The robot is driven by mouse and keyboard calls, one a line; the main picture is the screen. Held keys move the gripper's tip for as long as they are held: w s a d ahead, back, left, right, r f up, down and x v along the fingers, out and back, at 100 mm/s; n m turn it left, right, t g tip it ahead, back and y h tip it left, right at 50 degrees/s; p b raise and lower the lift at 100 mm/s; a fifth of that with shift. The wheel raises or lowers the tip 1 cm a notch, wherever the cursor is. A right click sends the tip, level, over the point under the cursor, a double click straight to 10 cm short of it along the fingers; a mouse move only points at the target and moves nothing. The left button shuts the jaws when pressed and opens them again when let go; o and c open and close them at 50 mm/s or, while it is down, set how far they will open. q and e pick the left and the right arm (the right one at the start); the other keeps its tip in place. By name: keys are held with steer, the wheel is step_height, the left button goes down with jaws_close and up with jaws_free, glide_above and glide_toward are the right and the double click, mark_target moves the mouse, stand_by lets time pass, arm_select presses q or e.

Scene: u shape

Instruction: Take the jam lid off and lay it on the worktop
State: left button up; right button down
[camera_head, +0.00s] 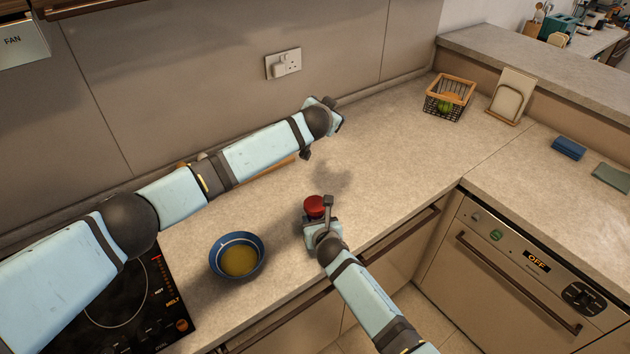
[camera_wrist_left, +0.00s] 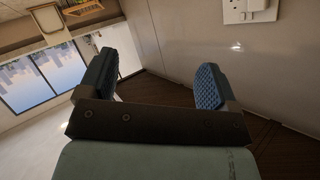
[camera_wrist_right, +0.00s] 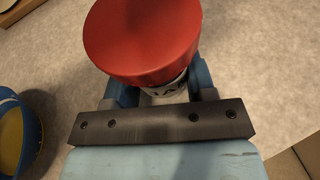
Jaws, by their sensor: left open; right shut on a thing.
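The jam lid (camera_head: 314,206) is red and round and sits on top of the jam jar, near the worktop's front edge. In the right wrist view the lid (camera_wrist_right: 142,42) is large, with a strip of the jar (camera_wrist_right: 172,88) showing under it. My right gripper (camera_head: 318,226) is shut on the jar below the lid; the lid hides most of the jar. My left gripper (camera_head: 332,108) is above the worktop towards the back wall, apart from the jar. In the left wrist view its fingers (camera_wrist_left: 152,85) are spread with nothing between them.
A blue bowl (camera_head: 237,257) with yellow contents stands left of the jar, beside the black hob (camera_head: 118,310). A wire basket (camera_head: 449,98) and a rack (camera_head: 511,96) stand at the back right. The worktop (camera_head: 410,150) between jar and basket is clear.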

arm_select(q)
steer(key=s+d+r+m+t+h, duration=0.15)
steer(key=d+r+m+h, duration=0.55)
steer(key=m, duration=0.9)
steer(key=s+d+f+m+g+h, duration=0.35)
steer(key=s+m+g, duration=0.35)
steer(key=m, duration=0.9)
steer(key=m+g+y, duration=0.7)
steer(key=m+y, duration=0.3)
steer(key=m, duration=1)
glide_above(315, 204)
steer(key=w+d, duration=0.2)
step_height(315, 204, down, 12)
steer(key=shift+w+d+f, duration=0.1)
steer(key=shift+w+f, duration=0.05)
steer(key=shift+f, duration=0.05)
steer(key=m+y, duration=0.1)
steer(key=s+a+f+m+y, duration=0.1)
steer(key=m, duration=0.1)
steer(key=shift+s+a+y, duration=0.15)
steer(key=shift+s+y, duration=0.1)
steer(key=shift+s+a+f+m+g+y, duration=0.15)
steer(key=shift+s+a+m+g+y, duration=0.2)
steer(key=shift+m+y, duration=0.35)
steer(key=shift+f, duration=0.3)
step_height(315, 204, down, 7)
steer(key=shift+a+f, duration=0.1)
steer(key=shift+f, duration=0.05)
